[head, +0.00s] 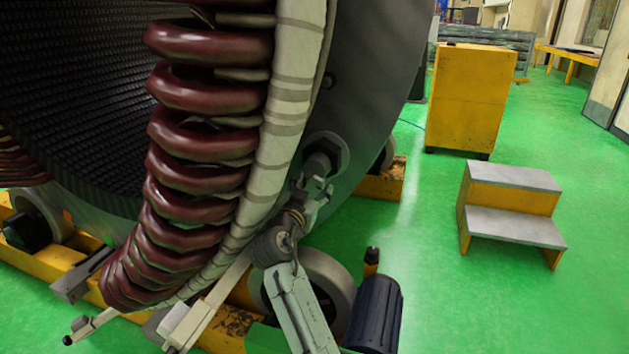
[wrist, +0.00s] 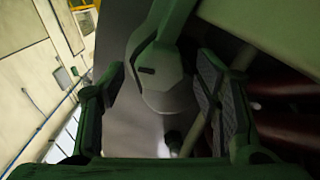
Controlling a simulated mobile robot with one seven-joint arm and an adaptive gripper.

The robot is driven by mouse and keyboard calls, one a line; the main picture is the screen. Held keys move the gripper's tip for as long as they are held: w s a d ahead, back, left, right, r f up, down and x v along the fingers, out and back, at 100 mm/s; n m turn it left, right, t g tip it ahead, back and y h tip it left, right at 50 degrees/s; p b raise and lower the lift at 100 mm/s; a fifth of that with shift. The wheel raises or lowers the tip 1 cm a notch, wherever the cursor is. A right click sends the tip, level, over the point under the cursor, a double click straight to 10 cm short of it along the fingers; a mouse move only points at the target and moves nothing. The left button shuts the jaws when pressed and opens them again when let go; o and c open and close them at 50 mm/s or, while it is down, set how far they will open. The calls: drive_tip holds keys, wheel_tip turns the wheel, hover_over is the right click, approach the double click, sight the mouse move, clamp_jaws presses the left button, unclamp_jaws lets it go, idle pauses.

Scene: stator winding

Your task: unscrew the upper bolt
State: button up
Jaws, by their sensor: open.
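The bolt (head: 333,146) sticks out of the grey side plate of the stator, with a hexagonal part against the plate and a round shaft toward me. My gripper (head: 316,183) is at the shaft's near end, its jaws open. In the wrist view a grey bolt-like part (wrist: 165,88) with flat sides lies between the two open fingers of my gripper (wrist: 160,92). Gaps show on both sides of it. The head view does not make clear whether the fingers touch the shaft. No second bolt can be made out.
Red coils (head: 195,140) and a white wrapped ring (head: 290,90) run close left of my gripper. A yellow base with a roller (head: 328,275) and a dark motor (head: 375,315) stand below. Yellow steps (head: 512,205) and a yellow cabinet (head: 468,98) are right, on open green floor.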

drive_tip(key=shift+x, duration=0.8)
drive_tip(key=shift+c, duration=0.3)
drive_tip(key=c, duration=1.1)
